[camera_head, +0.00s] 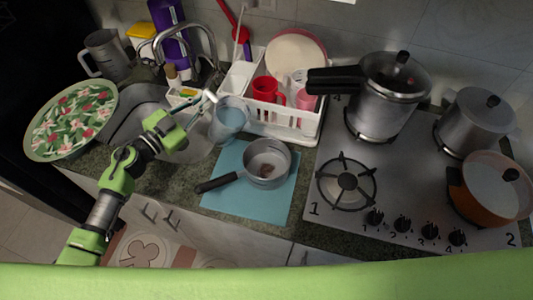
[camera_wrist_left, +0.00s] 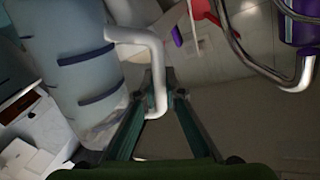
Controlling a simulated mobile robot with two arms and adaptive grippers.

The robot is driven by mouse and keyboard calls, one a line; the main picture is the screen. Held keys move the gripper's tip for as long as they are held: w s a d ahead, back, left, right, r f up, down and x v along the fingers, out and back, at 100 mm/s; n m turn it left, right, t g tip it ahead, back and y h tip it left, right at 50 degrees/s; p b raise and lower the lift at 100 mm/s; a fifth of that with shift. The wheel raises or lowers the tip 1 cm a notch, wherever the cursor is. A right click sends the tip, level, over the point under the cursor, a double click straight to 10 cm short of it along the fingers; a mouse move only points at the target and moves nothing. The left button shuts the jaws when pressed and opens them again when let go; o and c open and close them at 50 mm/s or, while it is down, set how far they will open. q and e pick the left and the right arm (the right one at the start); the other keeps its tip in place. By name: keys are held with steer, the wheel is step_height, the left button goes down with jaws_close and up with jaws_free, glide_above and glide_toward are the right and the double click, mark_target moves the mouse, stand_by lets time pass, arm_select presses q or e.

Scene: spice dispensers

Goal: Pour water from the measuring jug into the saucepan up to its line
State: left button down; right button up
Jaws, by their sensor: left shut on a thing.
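The translucent bluish measuring jug (camera_head: 230,118) is between the sink and the dish rack, behind and left of the saucepan. My left gripper (camera_head: 191,117) is at the jug's left side, shut on its pale handle. The left wrist view shows the jug (camera_wrist_left: 72,62) with dark bands on its wall, and the handle between my gripper's fingers (camera_wrist_left: 158,98). The water level cannot be made out. The small steel saucepan (camera_head: 267,161) stands on a blue mat (camera_head: 270,206), its dark handle pointing left. A dark brownish patch shows inside it; no line is clear. My right gripper is not in view.
The white dish rack (camera_head: 305,130) with red cups stands behind the saucepan. The stove (camera_head: 345,225) on the right bears a pressure cooker (camera_head: 378,115), a lidded pot (camera_head: 470,125) and an orange pan (camera_head: 485,190). The sink (camera_head: 125,115) and tap (camera_head: 207,38) are left.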

mark_target(214, 97)
arm_select(q)
steer(key=shift+d+r, duration=0.1)
steer(key=shift+r, duration=0.1)
steer(key=shift+s+d+r+m, duration=0.15)
steer(key=shift+m, duration=0.25)
steer(key=shift+s+d+r+m+b, duration=0.3)
steer(key=shift+s+d+m+b, duration=0.2)
steer(key=shift+d+m+b, duration=0.15)
stand_by(0.4)
steer(key=shift+s+d+m, duration=0.1)
steer(key=shift+d+m, duration=0.05)
steer(key=shift+m, duration=0.2)
steer(key=shift+s+d+r+m+b, duration=0.2)
steer(key=shift+s+d+m+b, duration=0.2)
steer(key=shift+m+b, duration=0.4)
steer(key=shift+s+d+r+m, duration=0.2)
steer(key=shift+r+m, duration=0.2)
steer(key=shift+r, duration=0.15)
steer(key=shift+s+d+r+m, duration=0.1)
steer(key=shift+d+r+m, duration=0.05)
steer(key=shift+r+m, duration=0.3)
stand_by(1.4)
steer(key=shift+s+d+r+m, duration=0.25)
steer(key=shift+r+m, duration=0.15)
steer(key=shift+r, duration=0.1)
steer(key=shift+s+d+r+m, duration=0.1)
steer(key=shift+d+r+m, duration=0.15)
steer(key=shift+r+m, duration=0.15)
stand_by(1.9)
